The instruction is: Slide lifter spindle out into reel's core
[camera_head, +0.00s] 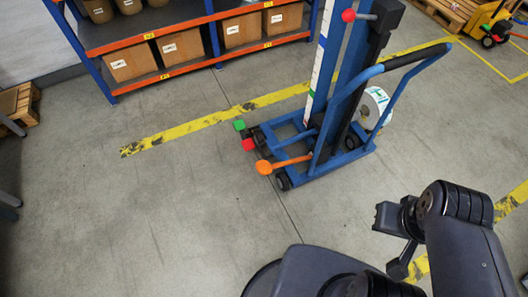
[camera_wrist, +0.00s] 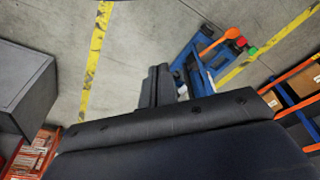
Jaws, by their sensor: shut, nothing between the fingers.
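The blue lifter (camera_head: 345,110) stands upright on the floor in the head view, with a tall mast, a white scale and a curved push handle. A dark block (camera_head: 388,14) sits high on the mast, with a short rod ending in a red knob (camera_head: 348,15). The white reel (camera_head: 374,106) is behind the lifter, partly covered by its frame. I cannot make out the spindle or the reel's core. In the wrist view, my gripper (camera_wrist: 158,72) is shut and empty, and the lifter's blue base (camera_wrist: 196,70) is beyond it, apart from it.
An orange-ended lever (camera_head: 264,167), a red pedal (camera_head: 248,145) and a green pedal (camera_head: 239,125) stick out from the lifter's base. A shelf with boxes (camera_head: 130,61) is at the back left. A grey cabinet (camera_wrist: 25,88) is left in the wrist view. The floor in front is clear.

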